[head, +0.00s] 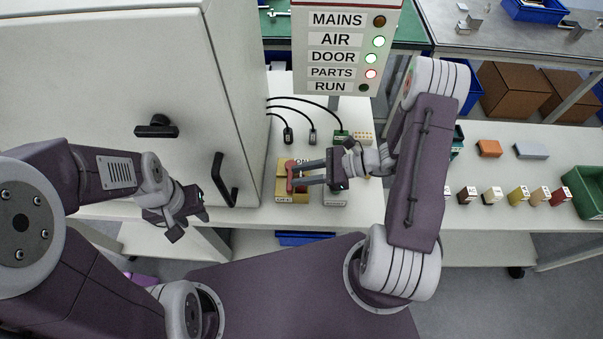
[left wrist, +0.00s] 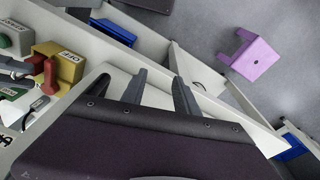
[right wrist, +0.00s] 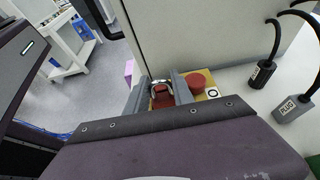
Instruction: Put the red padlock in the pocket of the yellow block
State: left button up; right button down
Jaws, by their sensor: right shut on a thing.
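The yellow block (head: 283,212) stands on the white bench, with ON and OFF labels and a red round knob (right wrist: 197,83) on it. It also shows in the left wrist view (left wrist: 70,67). My right gripper (head: 299,176) reaches in from the right over the block. It is shut on the red padlock (right wrist: 162,99), whose metal shackle shows between the fingers. The padlock is at the block in the left wrist view (left wrist: 50,76); I cannot tell whether it sits in a pocket. My left gripper (left wrist: 160,85) is open and empty, left of the block.
A tall white cabinet (head: 110,60) with black handles stands left of the block. Black cabled plugs (head: 288,136) lie behind it. A sign panel (head: 338,50) rises behind. Several small coloured blocks and a green bin (head: 585,192) are to the right.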

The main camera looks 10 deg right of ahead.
jog(key=shift+s, duration=0.1)
jog(key=shift+f, duration=0.2)
jog(key=c, duration=1.1)
grip_release()
jog(key=shift+r, duration=0.1)
